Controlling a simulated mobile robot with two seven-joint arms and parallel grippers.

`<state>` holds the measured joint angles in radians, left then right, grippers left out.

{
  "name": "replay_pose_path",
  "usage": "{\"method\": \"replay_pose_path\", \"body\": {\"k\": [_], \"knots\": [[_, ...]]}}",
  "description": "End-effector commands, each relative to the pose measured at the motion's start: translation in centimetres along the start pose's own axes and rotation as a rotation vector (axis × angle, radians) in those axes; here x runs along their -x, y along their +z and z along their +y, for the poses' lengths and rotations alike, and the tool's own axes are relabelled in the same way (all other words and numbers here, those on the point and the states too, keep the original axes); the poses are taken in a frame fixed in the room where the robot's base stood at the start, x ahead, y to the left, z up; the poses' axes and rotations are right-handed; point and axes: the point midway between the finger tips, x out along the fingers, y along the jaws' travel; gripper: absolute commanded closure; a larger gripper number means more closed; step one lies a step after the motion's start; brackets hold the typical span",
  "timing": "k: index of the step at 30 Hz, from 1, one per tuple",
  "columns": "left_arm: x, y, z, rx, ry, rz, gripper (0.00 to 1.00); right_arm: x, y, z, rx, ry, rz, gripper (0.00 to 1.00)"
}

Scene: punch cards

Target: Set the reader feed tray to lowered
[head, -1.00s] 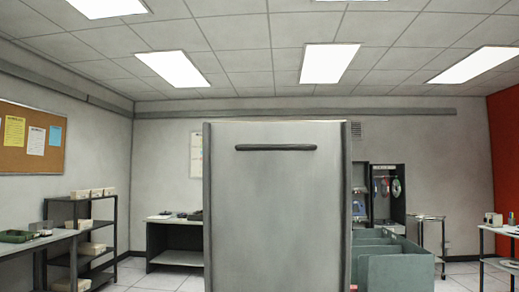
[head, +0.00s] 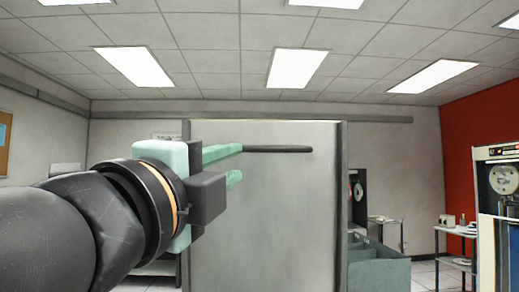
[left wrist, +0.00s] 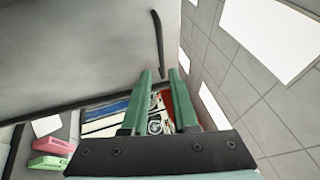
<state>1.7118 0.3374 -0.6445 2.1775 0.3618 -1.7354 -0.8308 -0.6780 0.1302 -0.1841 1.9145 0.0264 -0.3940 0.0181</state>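A tall grey panel (head: 265,220) with a dark horizontal bar handle (head: 285,149) near its top stands right in front of me. I cannot tell whether it bears the reader feed tray; no part is clearly recognisable as that tray. My left gripper (head: 240,163) is open in front of the panel, its upper green finger overlapping the bar's left end in the head view. In the left wrist view the bar (left wrist: 157,40) runs ahead of the open left gripper (left wrist: 160,74), its near end close to the fingertips. Contact cannot be told. My right gripper is not in view.
A grey-green open bin (head: 380,268) stands right of the panel. A machine with a reel (head: 500,180) and a small table (head: 457,231) are at the right. A pink box (left wrist: 55,145) lies at the left of the left wrist view.

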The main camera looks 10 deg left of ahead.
Motion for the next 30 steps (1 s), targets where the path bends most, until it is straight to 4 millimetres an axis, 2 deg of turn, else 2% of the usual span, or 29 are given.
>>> {"method": "replay_pose_path", "body": {"k": [5, 18, 24, 30], "knots": [[-1.8, 0.1, -0.4, -0.004, 0.001, -0.005, 0.73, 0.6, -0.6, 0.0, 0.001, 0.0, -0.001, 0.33], [-10.3, 0.1, -0.4, -0.004, 0.0, -0.004, 0.73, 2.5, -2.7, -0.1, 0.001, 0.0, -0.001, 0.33], [-12.0, 0.1, -0.3, -0.002, -0.002, -0.002, 0.73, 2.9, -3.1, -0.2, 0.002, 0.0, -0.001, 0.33], [-12.3, 0.1, -0.2, -0.002, -0.003, -0.002, 0.73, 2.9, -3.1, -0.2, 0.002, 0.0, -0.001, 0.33]]}}
